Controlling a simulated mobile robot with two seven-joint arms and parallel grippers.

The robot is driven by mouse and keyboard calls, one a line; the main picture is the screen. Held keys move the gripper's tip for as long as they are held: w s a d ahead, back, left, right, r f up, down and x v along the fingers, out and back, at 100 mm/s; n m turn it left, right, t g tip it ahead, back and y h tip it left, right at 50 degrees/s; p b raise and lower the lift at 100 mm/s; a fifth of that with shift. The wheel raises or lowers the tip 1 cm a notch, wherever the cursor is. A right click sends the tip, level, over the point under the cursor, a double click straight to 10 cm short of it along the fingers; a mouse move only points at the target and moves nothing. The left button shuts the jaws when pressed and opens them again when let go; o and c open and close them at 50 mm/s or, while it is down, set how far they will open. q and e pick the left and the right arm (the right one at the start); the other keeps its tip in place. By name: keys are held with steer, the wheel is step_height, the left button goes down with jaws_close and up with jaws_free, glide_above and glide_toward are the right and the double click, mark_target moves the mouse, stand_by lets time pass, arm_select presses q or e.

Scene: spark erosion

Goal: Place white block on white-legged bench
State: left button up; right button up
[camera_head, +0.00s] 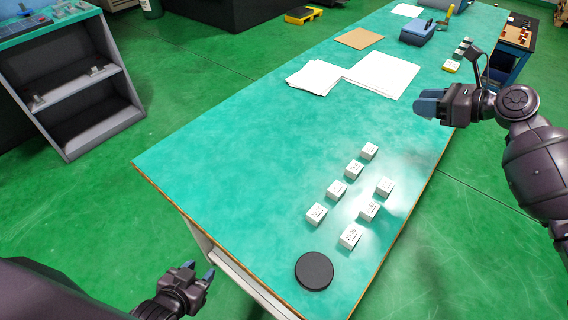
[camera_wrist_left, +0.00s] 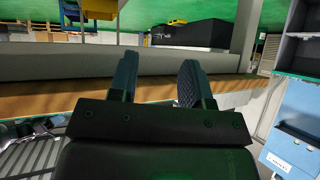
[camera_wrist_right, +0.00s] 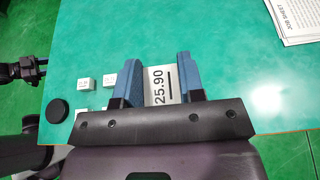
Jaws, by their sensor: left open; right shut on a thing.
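Several small white blocks (camera_head: 337,189) with printed labels stand in two rows on the bench (camera_head: 240,150), which has a green top and a pale frame (camera_head: 262,292) below its edge. My right gripper (camera_head: 428,103) is over the bench's right edge, shut on a white block (camera_wrist_right: 165,85) marked 25.90. That block shows between the blue fingers in the right wrist view; in the head view I cannot make it out. My left gripper (camera_head: 199,272) is open and empty, low beside the bench's near left side. The left wrist view shows its fingers apart (camera_wrist_left: 160,80).
A black disc (camera_head: 313,271) lies at the bench's near end. Papers (camera_head: 382,74), a brown sheet (camera_head: 359,38) and a blue-grey device (camera_head: 417,32) lie farther back. A grey shelf unit (camera_head: 75,90) stands left. The bench's left half is clear.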

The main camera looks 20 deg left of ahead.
steer(key=shift+w+r, duration=0.15)
steer(key=shift+w, duration=0.1)
steer(key=b, duration=0.4)
glide_above(396, 169)
step_height(396, 169, down, 14)
steer(key=shift+a+f, duration=0.1)
steer(key=shift+f, duration=0.45)
step_height(396, 169, down, 5)
steer(key=shift+f+b, duration=0.15)
steer(key=shift+b, duration=0.85)
arm_select(q)
steer(key=shift+g, duration=0.4)
step_height(396, 169, down, 5)
steer(key=shift+s+f, duration=0.1)
arm_select(e)
steer(key=shift+r, duration=0.2)
steer(key=shift+f, duration=0.15)
steer(key=o, duration=1)
steer(key=shift+o, duration=0.2)
